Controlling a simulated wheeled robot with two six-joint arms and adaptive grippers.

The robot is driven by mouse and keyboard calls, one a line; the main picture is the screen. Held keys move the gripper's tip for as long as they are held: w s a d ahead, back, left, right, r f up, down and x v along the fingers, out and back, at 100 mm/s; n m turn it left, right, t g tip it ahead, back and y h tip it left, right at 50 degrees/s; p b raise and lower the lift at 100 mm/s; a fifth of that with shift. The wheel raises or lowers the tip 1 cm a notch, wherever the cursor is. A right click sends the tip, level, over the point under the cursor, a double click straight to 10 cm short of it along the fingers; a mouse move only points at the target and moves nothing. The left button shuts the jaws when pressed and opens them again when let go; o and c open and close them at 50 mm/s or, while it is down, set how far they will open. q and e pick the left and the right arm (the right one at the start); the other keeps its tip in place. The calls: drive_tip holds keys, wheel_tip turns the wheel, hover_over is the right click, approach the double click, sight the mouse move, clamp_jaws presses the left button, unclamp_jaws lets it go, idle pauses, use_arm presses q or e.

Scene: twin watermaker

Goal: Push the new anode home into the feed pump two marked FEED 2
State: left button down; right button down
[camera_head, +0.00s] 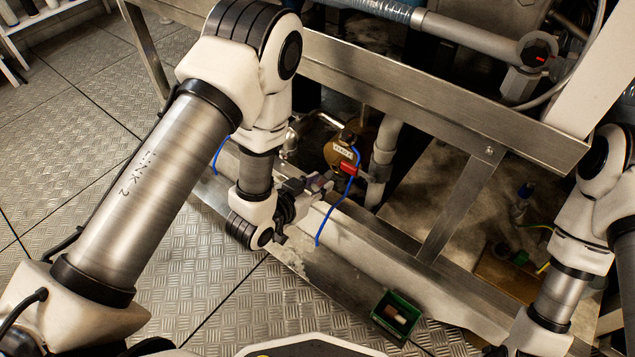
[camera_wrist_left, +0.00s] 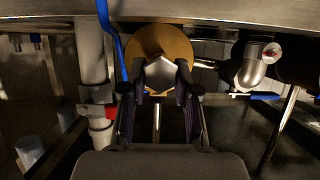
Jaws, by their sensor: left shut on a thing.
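The feed pump (camera_head: 335,152) is a round brass body under the steel frame, with a pale label that seems to read FEED 2. In the left wrist view its brass face (camera_wrist_left: 160,40) is straight ahead. My left gripper (camera_head: 326,182) is at the pump's lower front. In the left wrist view its fingertips (camera_wrist_left: 162,76) are shut on the grey hex head of the anode (camera_wrist_left: 160,73), which overlaps the brass face. How deep the anode sits is hidden behind its head. My right arm is at the right edge; its gripper is out of view.
A blue hose (camera_head: 331,213) and a red valve handle (camera_head: 347,168) are close right of the left gripper. A grey pipe (camera_head: 384,150) stands beyond. A green tray (camera_head: 380,318) with small cylindrical pieces lies below right. A steel beam (camera_head: 430,98) crosses above.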

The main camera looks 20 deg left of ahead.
sight(323, 177)
use_arm(q)
drive_tip(key=shift+p, duration=0.3)
drive_tip(key=shift+w+d+p, duration=0.2)
drive_tip(key=shift+w+d, duration=0.15)
drive_tip(key=shift+w, duration=0.6)
drive_tip(key=shift+w+d+p, duration=0.2)
drive_tip(key=shift+w+d, duration=0.1)
drive_tip(key=shift+w, duration=0.6)
drive_tip(key=c, duration=0.8)
unclamp_jaws()
drive_tip(key=v, duration=0.7)
drive_tip(key=shift+s+r, duration=0.15)
drive_tip(key=shift+s, duration=0.05)
